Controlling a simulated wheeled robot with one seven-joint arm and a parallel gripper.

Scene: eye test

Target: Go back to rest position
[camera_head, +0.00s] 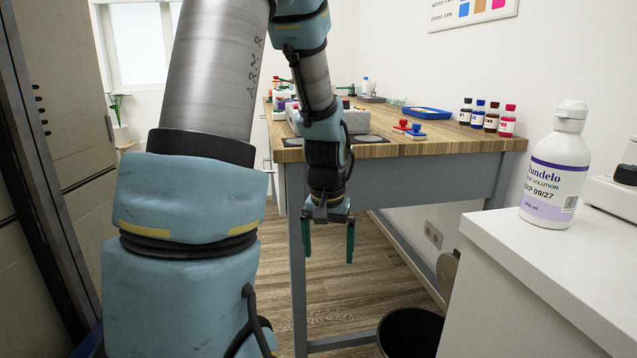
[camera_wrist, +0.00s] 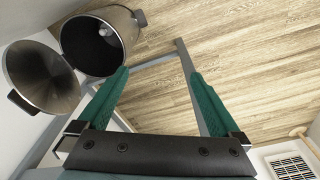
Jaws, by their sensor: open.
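My gripper (camera_head: 329,241) hangs pointing down in front of the wooden table in the head view, below the level of its top. Its two green fingers are apart with nothing between them. In the wrist view my gripper (camera_wrist: 160,95) is also open and empty, with the wooden floor (camera_wrist: 160,103) beyond its fingers. My blue and grey arm covers much of the left and middle of the head view and hides part of the table.
The wooden table (camera_head: 455,146) holds several small bottles (camera_head: 491,117) and a blue tray (camera_head: 427,113). A white bottle (camera_head: 556,168) stands on a white counter (camera_head: 520,256) at right. An open bin (camera_wrist: 72,45) stands on the floor, which also shows below the counter (camera_head: 411,333).

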